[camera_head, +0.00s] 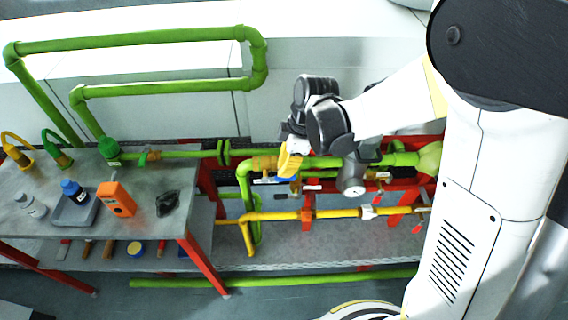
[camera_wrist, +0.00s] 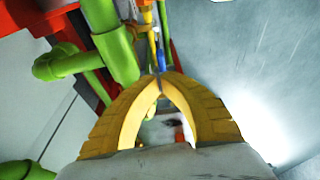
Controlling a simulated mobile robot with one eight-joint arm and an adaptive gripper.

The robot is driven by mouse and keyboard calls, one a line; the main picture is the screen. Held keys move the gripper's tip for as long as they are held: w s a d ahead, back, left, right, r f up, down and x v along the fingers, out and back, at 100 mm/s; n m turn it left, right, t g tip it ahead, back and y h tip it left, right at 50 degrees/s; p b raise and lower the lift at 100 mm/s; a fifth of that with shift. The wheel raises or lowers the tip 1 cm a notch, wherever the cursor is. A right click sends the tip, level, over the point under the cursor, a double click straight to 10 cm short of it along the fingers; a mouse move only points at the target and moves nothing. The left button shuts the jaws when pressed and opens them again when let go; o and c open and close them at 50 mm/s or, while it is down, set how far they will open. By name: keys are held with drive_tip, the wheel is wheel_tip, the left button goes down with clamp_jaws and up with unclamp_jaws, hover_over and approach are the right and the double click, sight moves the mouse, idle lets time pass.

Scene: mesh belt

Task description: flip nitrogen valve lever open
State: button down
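My gripper (camera_head: 289,163) has two yellow fingers and is at the green and yellow pipes in the head view. In the wrist view the fingertips of my gripper (camera_wrist: 160,76) meet in an arch. A blue lever (camera_head: 287,178) shows just below the fingers, and in the wrist view the blue lever (camera_wrist: 161,56) stands right beyond the tips. I cannot tell whether the tips touch it. No readable label shows which valve is nitrogen. My wrist and forearm hide part of the pipes behind.
A green pipe (camera_head: 185,154) and a lower yellow pipe (camera_head: 275,215) run across a red frame. Red levers (camera_head: 378,197) hang at the right. A grey bench (camera_head: 150,180) at the left holds an orange device (camera_head: 116,199), a tray and bottles. Floor shows in front.

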drive_tip(key=shift+d+f+b, duration=0.15)
drive_tip(key=shift+f+b, duration=0.55)
drive_tip(key=shift+r, duration=0.1)
